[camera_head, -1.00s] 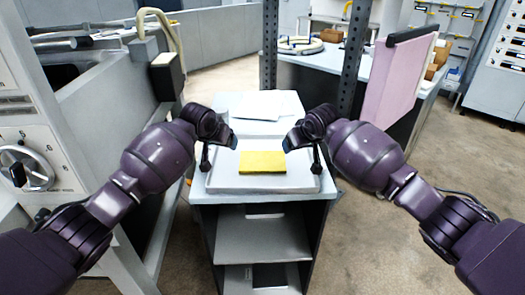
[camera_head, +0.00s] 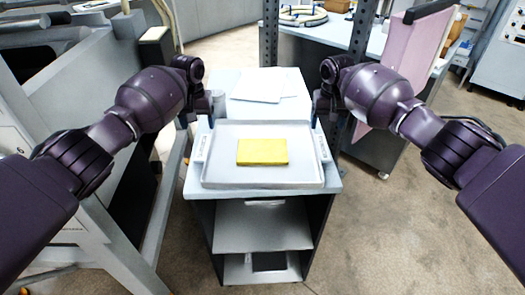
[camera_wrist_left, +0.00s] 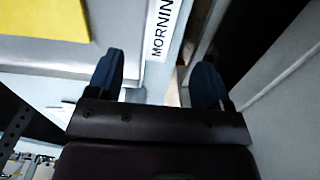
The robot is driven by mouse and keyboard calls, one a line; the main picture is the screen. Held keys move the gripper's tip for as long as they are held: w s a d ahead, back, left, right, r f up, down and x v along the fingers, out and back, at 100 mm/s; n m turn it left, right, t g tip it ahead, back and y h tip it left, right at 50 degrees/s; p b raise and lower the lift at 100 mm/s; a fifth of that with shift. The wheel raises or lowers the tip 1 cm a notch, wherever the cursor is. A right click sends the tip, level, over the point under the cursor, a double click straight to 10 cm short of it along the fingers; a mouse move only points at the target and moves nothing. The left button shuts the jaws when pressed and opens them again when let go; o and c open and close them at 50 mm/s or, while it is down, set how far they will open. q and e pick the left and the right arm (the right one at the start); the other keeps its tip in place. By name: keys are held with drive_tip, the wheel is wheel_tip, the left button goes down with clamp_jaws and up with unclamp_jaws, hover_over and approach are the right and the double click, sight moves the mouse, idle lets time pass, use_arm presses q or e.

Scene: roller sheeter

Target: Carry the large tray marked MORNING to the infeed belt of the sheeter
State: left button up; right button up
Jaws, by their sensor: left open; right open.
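The large grey tray (camera_head: 222,172) lies flat on top of a small open-shelved cabinet. A yellow slab (camera_head: 262,151) lies in it and also shows in the left wrist view (camera_wrist_left: 45,18). A white label reading "MORNIN", its end cut off, shows on the tray's side (camera_wrist_left: 162,27) in the left wrist view. My left gripper (camera_head: 200,118) is open at the tray's left side, its fingers (camera_wrist_left: 158,80) spread with the labelled edge ahead between them. My right gripper (camera_head: 322,112) is open at the tray's right side; its fingertips are partly hard to make out.
White sheets (camera_head: 262,86) lie on the cabinet top (camera_head: 229,82) behind the tray. A grey machine frame (camera_head: 60,85) stands close on the left. A dark perforated post (camera_head: 362,40) and a pink panel (camera_head: 400,70) are at the right. Open floor (camera_head: 400,230) lies right of the cabinet.

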sight(203, 146)
use_arm(q)
wheel_tip(203, 146, down, 10)
use_arm(e)
wheel_tip(203, 146, down, 10)
use_arm(q)
clamp_jaws()
use_arm(e)
clamp_jaws()
